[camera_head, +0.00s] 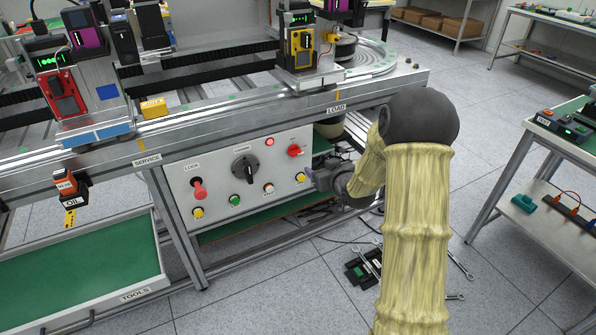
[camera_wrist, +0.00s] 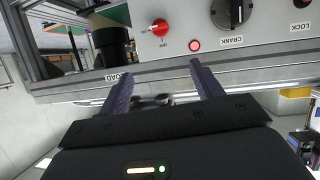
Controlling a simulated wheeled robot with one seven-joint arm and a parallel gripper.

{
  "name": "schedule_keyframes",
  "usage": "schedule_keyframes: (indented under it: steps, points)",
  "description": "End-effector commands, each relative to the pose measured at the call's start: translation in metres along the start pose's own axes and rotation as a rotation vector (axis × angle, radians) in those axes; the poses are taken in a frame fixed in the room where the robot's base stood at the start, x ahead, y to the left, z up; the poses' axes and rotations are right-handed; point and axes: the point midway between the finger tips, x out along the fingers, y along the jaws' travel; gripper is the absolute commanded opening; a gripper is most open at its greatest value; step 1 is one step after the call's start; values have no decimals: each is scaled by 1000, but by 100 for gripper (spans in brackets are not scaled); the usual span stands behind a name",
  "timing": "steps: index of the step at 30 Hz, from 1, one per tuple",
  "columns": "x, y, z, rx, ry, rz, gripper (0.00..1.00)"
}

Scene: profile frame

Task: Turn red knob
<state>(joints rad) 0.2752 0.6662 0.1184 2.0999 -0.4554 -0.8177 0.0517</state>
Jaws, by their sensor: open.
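A small red knob (camera_head: 294,151) sits at the upper right of the light grey control panel (camera_head: 222,175). In the wrist view, which is upside down, the red knob (camera_wrist: 158,27) shows above the gap between my fingers, with ON and OFF marks around it. My gripper (camera_wrist: 161,70) is open, with nothing between its two purple-grey fingers, and is apart from the knob. In the head view my gripper (camera_head: 318,180) is partly hidden by my arm, at the panel's lower right. Another red knob (camera_head: 199,188), under the LOCK label, is at the panel's left.
A black CRANK knob (camera_head: 245,168) is mid-panel, and a red lamp (camera_head: 269,142) lies between it and the red knob. Several coloured buttons line the panel's lower edge. The metal bench rail (camera_head: 240,110) overhangs the panel. A green-bottomed tools tray (camera_head: 135,250) stands lower left.

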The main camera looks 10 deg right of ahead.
Motion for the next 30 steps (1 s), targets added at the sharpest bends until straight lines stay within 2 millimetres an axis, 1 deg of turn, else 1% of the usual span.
schedule_keyframes:
  steps: [1,6,9,12,14,25,30]
  points:
    - [19,3,27,4,45,-12,65]
    - [53,11,61,15,215,-57,65]
    - [65,15,76,24,300,-79,65]
    - [71,17,83,29,356,-94,65]
    - [72,18,84,31,374,-99,65]
    - [71,18,81,31,381,-101,65]
    - [81,16,78,29,382,-102,65]
